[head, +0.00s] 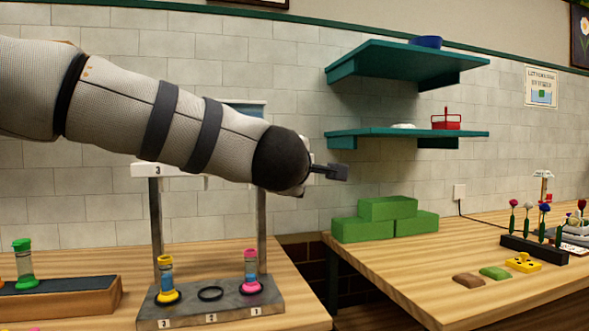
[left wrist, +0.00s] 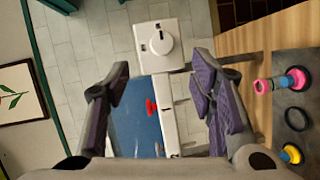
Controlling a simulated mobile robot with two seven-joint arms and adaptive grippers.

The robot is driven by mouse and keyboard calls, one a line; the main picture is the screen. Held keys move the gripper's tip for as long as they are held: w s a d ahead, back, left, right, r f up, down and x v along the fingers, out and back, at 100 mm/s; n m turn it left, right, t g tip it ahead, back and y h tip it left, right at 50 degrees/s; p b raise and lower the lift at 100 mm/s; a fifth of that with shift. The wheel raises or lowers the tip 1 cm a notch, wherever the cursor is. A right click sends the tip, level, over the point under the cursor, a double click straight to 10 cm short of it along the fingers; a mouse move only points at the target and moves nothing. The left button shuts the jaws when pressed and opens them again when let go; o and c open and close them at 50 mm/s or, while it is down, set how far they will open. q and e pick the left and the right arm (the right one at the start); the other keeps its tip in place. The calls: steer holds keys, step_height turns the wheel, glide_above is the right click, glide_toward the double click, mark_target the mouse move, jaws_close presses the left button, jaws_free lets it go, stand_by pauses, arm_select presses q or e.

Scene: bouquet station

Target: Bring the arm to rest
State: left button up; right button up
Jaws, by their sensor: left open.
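My left arm reaches in from the left in the head view, raised and stretched across in front of the tiled wall. Its gripper (head: 330,172) is at the picture's middle, above the gap between the two tables and clear of both. In the left wrist view the two fingers of the left gripper (left wrist: 160,88) are spread apart with nothing held between them. Beyond them show a white box with a round knob (left wrist: 163,45) and a blue panel with a red mark (left wrist: 135,122). My right gripper is not in view.
A grey rack (head: 225,311) with a yellow-based and a pink-based vial stands below my arm. Green blocks (head: 387,208) sit on the right table. Teal shelves (head: 385,136) jut from the wall to the gripper's right. A flower holder (head: 533,249) stands farther right.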

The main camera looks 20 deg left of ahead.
arm_select(q)
steer(key=v, duration=0.2)
steer(key=shift+s, duration=0.3)
